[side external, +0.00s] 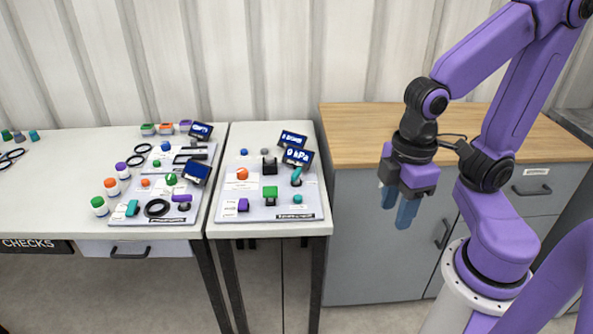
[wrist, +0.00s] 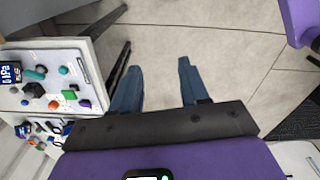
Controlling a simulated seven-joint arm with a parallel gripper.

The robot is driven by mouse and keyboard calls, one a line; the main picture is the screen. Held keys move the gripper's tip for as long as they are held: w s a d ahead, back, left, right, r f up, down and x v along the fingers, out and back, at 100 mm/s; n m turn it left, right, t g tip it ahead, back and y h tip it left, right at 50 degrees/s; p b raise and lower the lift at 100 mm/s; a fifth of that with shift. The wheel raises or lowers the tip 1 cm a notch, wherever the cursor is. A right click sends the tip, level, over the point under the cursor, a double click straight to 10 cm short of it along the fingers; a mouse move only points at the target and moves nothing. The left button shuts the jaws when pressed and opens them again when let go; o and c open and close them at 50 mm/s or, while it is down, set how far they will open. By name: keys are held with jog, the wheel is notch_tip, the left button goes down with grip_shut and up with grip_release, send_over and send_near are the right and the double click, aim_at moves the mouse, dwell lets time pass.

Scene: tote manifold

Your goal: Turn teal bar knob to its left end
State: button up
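A teal bar-shaped knob (side external: 297,175) stands tilted on a dark base at the right side of the right-hand panel, below a small display. It also shows in the wrist view (wrist: 35,74) at the far left. Another teal bar-like piece (side external: 132,208) is on the left-hand panel; its kind is too small to tell. My gripper (side external: 398,204) hangs in the air right of the tables, well apart from both panels. Its blue fingers are spread and empty, with only floor between them in the wrist view (wrist: 160,68).
The right-hand panel (side external: 262,213) also carries green, purple, orange, blue and small teal controls. Two displays (side external: 297,156) stand at its back right. The left-hand panel (side external: 150,217) holds more controls. A grey cabinet (side external: 375,235) with a clear wooden top is behind my gripper.

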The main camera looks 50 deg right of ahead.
jog(key=w+a+r+m, duration=0.25)
jog(key=w+m, duration=0.55)
jog(key=w, duration=0.5)
jog(key=m, duration=1.8)
send_over(296, 172)
notch_tip(296, 172, down, 6)
jog(key=shift+n, duration=0.3)
notch_tip(296, 172, down, 17)
jog(key=shift+r, duration=0.1)
grip_shut()
